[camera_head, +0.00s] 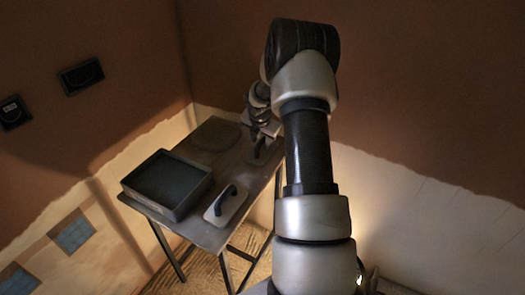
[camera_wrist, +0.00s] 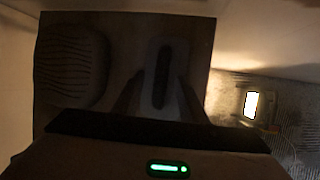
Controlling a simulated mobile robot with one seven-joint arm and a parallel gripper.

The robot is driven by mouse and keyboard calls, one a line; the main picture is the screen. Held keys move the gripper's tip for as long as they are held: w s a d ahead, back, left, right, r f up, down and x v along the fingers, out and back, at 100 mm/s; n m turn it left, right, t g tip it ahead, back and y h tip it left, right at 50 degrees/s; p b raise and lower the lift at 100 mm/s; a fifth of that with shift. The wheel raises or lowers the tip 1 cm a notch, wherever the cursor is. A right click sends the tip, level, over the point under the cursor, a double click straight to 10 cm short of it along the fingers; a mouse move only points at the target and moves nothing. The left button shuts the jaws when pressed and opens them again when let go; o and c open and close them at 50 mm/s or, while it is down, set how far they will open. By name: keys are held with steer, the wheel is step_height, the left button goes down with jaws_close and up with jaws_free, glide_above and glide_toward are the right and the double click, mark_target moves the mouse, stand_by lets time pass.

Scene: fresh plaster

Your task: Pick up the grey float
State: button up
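A grey float (camera_wrist: 167,50) with a dark bar handle lies on the table below my gripper (camera_wrist: 159,88) in the wrist view. The two fingers are apart, one toward each side of the handle. I cannot tell whether they touch it. In the head view this float (camera_head: 260,152) is at the table's right side, partly hidden under my gripper (camera_head: 264,135). A second, paler float (camera_head: 228,206) with a dark curved handle lies at the table's front right, clear of the gripper.
The table (camera_head: 194,229) also holds a dark open tray (camera_head: 193,205) at front left and a flat rounded thing (camera_head: 215,133) at the back. That ribbed, rounded thing (camera_wrist: 70,68) is left of the float in the wrist view. A lit lamp (camera_wrist: 251,104) stands beyond the table's right edge.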

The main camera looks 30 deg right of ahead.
mark_target(262, 140)
steer(key=shift+x, duration=0.9)
steer(key=shift+c, duration=0.5)
jaws_close()
steer(key=shift+r, duration=0.1)
step_height(262, 140, up, 10)
steer(key=shift+f+p, duration=0.1)
steer(key=shift+p, duration=0.65)
